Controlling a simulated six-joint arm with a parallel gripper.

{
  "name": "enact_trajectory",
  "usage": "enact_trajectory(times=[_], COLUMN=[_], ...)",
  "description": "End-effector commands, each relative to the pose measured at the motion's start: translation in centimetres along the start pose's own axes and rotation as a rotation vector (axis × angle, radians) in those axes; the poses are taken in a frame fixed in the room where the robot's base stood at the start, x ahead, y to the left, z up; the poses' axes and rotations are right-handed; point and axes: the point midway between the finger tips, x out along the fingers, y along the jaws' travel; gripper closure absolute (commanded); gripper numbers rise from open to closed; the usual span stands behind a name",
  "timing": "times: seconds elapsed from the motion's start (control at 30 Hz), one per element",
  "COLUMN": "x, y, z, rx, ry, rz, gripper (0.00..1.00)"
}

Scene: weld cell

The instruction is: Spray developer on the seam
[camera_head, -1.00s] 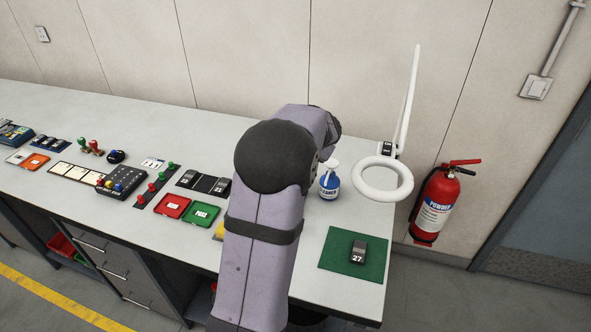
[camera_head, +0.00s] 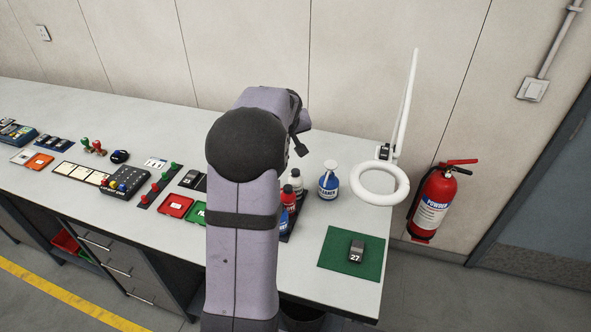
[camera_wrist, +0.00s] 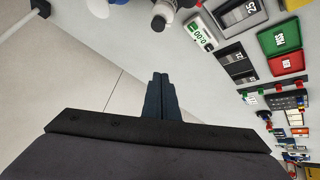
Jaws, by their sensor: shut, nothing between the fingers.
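A dark weld coupon marked 27 (camera_head: 356,250) lies on a green mat (camera_head: 338,262) at the bench's right end; its seam is too small to make out. Beside my arm stand several bottles in a dark rack: a white one with a dark cap (camera_head: 296,181), a red one (camera_head: 288,197) and a blue one (camera_head: 284,218), partly hidden. I cannot read which is developer. In the wrist view, a pale bottle with a dark cap (camera_wrist: 162,15) shows at the top edge.
A white ring lamp (camera_head: 380,184) overhangs the bench's right end. Red tray (camera_head: 175,206) and green tray (camera_head: 196,214) lie left of my arm. A fire extinguisher (camera_head: 433,205) hangs on the wall.

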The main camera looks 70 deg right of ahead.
Motion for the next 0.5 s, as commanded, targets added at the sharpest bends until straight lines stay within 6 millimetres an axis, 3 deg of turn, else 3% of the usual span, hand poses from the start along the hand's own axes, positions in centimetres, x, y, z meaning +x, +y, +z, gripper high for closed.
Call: enact_trajectory(times=[0.2, 0.5], x=[-0.3, -0.4], y=[2.5, 3.5], z=[0.4, 0.4], rx=[-0.221, -0.338], ry=[-0.035, -0.048], rz=[0.091, 0.129], gripper=[1.0, 1.0])
